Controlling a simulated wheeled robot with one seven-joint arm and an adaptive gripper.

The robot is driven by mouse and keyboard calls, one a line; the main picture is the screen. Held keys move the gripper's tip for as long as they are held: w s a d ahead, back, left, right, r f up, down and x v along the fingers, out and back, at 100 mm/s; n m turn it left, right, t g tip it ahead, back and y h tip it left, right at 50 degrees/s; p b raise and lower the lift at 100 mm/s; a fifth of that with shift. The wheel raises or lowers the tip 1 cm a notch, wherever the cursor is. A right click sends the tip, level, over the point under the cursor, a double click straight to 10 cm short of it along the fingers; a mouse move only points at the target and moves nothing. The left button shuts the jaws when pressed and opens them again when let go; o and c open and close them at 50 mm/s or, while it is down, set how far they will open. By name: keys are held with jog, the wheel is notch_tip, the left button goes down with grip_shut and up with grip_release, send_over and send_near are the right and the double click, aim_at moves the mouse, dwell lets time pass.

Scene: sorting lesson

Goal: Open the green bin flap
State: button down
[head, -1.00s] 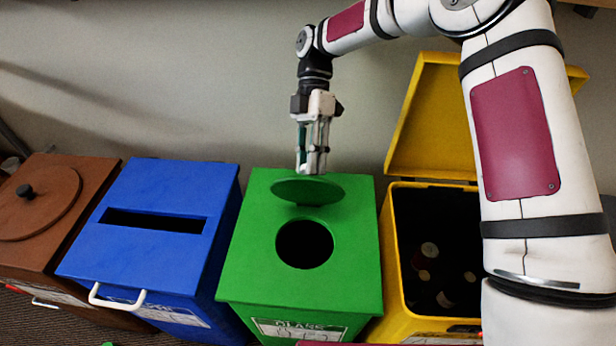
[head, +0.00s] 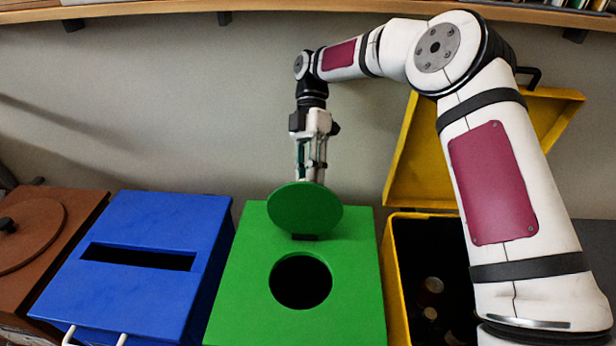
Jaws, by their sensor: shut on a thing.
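The green bin (head: 345,300) stands in the middle of the row, with a round hole in its top. Its round green flap (head: 305,208) is tilted up behind the hole, hinged at the hole's back edge, and the hole is uncovered. My gripper (head: 310,178) points down at the flap's upper edge. It is shut on the flap; its fingertips are partly hidden behind the disc.
Left of it stand a blue bin (head: 150,225) with a slot and a brown bin (head: 50,262) with a round lid. On the right is a yellow bin (head: 397,290), its lid (head: 420,150) raised, behind my arm. A shelf (head: 330,15) runs along the wall above.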

jog(key=shift+f, duration=0.75)
jog(key=c, duration=1.2)
grip_release()
jog(key=shift+a+f, duration=0.1)
jog(key=shift+c, duration=0.2)
jog(key=shift+r, duration=0.25)
